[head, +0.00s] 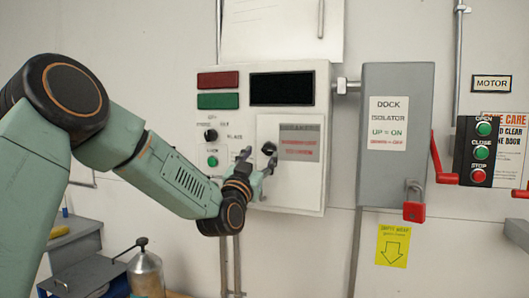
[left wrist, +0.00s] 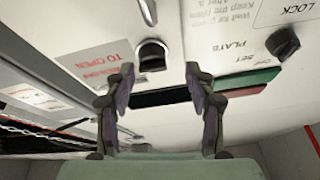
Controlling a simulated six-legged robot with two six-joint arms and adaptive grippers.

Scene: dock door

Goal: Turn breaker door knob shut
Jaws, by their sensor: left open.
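The breaker door (head: 303,180) is a pale panel on the right of the control box, with a grey label in red lettering. It looks flush with the box. Its dark knob (head: 268,148) is at the door's upper left. In the left wrist view the knob (left wrist: 152,55) is a black grip in a round metal seat, just beyond the fingertips. My left gripper (head: 258,158) is open and empty in front of the door, its fingers near the knob. In the left wrist view its two fingers (left wrist: 160,76) stand apart, with the knob showing between and past them. Contact is not visible.
Another black knob (head: 210,135) and a green button (head: 212,161) are left of the door. The dock isolator (head: 398,170) with a red padlock (head: 414,211) and a red lever (head: 442,165) stand to the right. A metal bottle (head: 146,275) is at lower left.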

